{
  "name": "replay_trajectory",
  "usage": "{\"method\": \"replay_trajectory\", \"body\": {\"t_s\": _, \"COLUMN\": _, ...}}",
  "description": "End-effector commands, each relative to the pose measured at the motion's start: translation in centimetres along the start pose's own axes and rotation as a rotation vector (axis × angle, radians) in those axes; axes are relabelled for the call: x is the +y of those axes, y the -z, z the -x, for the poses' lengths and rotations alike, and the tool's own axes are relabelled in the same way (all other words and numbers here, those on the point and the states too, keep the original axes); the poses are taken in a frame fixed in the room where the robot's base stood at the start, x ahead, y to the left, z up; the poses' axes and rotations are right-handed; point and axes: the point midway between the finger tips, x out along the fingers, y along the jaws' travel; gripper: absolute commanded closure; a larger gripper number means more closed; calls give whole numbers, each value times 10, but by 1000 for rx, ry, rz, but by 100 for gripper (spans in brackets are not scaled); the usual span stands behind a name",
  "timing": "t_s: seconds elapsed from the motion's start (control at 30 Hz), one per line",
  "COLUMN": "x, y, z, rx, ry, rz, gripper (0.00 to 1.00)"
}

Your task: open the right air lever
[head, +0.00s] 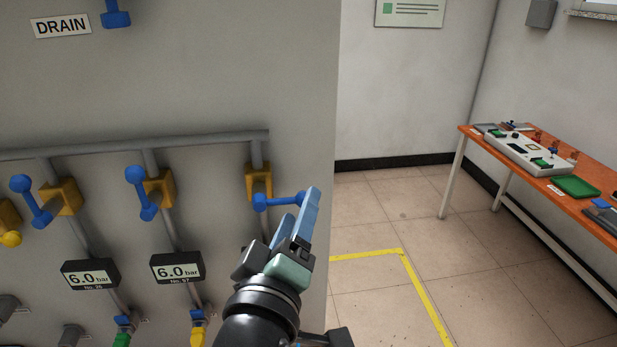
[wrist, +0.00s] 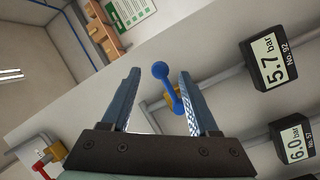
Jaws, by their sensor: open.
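The right air lever (head: 281,201) is blue with a ball knob and points sideways to the right from its yellow valve body (head: 258,178). My gripper (head: 303,213) is open at the lever's knob end. Its fingers partly cover the knob in the head view. In the wrist view the blue lever (wrist: 167,82) stands between the two open fingers (wrist: 159,90), with its yellow valve body (wrist: 172,98) behind. Whether a finger touches the lever I cannot tell.
Two other blue levers (head: 141,193) (head: 31,200) point up-left on yellow valves. Pressure displays (head: 177,267) (head: 90,274) hang below them; another display (wrist: 274,63) reads 5.7 bar in the wrist view. The panel's right edge is close to my gripper. An orange table (head: 560,200) stands far right.

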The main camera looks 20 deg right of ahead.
Motion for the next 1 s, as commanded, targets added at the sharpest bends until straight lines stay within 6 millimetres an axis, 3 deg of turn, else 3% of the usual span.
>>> {"method": "replay_trajectory", "body": {"t_s": 0.1, "x": 3, "y": 2, "z": -25, "rx": -1, "ry": 0, "rz": -1, "gripper": 39}}
{"method": "replay_trajectory", "body": {"t_s": 0.33, "x": 2, "y": 2, "z": -57, "rx": 1, "ry": 0, "rz": -2, "gripper": 39}}
{"method": "replay_trajectory", "body": {"t_s": 0.8, "x": 0, "y": 1, "z": -68, "rx": 2, "ry": 0, "rz": -3, "gripper": 39}}
{"method": "replay_trajectory", "body": {"t_s": 1.0, "x": 0, "y": 1, "z": -68, "rx": 3, "ry": 0, "rz": -3, "gripper": 75}}
